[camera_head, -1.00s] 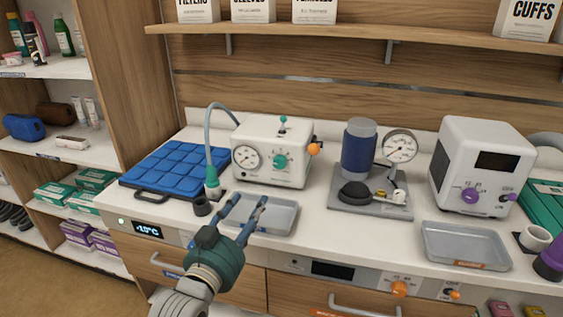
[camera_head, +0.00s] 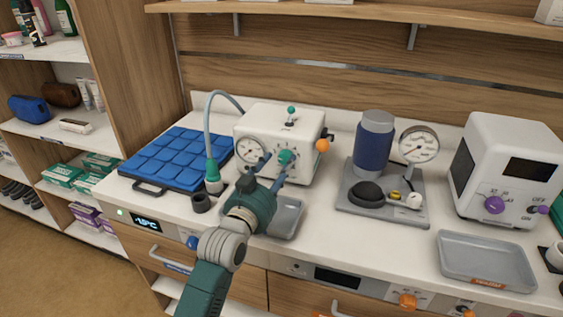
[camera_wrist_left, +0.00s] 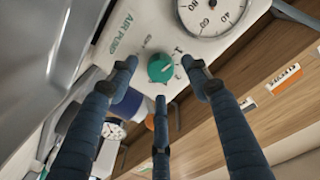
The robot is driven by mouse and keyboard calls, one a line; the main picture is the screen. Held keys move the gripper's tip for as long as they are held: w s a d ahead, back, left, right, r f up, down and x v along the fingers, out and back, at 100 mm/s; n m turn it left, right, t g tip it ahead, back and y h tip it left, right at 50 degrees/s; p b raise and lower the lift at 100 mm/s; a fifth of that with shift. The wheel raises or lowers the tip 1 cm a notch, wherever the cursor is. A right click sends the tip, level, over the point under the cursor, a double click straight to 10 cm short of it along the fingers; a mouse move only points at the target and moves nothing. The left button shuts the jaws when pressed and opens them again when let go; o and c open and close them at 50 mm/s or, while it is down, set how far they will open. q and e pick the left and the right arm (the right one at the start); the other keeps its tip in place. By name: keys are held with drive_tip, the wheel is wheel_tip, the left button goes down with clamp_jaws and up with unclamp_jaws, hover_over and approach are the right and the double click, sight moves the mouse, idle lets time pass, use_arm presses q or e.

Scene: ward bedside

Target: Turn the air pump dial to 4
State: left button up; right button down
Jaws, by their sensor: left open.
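The air pump (camera_head: 300,120) is a white box on the counter with a round gauge (camera_head: 252,150) and a teal dial (camera_head: 286,156) on its front. My left gripper (camera_head: 273,170) is open in front of the dial, its blue fingers reaching toward it. In the left wrist view the teal dial (camera_wrist_left: 160,68) shows between the spread fingertips, with the "AIR PUMP" label beside it. The fingers look apart from the dial, though contact is hard to judge. The dial's numbers are too small to read. My right gripper is out of view.
A grey tray (camera_head: 291,222) lies below the pump, partly behind my gripper. A blue padded mat (camera_head: 180,155) and a hose with a teal connector (camera_head: 212,172) are to the left. An orange knob (camera_head: 322,145) sticks out at the pump's right side. A pump stand with gauge (camera_head: 418,145) is farther right.

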use_arm(q)
drive_tip(key=shift+w+d, duration=0.2)
drive_tip(key=shift+w, duration=0.3)
drive_tip(key=shift+w+d, duration=0.15)
drive_tip(key=shift+w, duration=0.25)
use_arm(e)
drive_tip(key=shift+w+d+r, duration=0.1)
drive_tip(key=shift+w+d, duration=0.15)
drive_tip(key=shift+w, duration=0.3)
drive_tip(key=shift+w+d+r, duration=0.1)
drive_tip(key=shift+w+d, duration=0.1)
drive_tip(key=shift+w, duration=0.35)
use_arm(q)
drive_tip(key=c, duration=1.1)
drive_tip(key=shift+c, duration=0.2)
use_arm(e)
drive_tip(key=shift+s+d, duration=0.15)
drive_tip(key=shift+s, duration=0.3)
use_arm(q)
drive_tip(key=shift+r, duration=0.1)
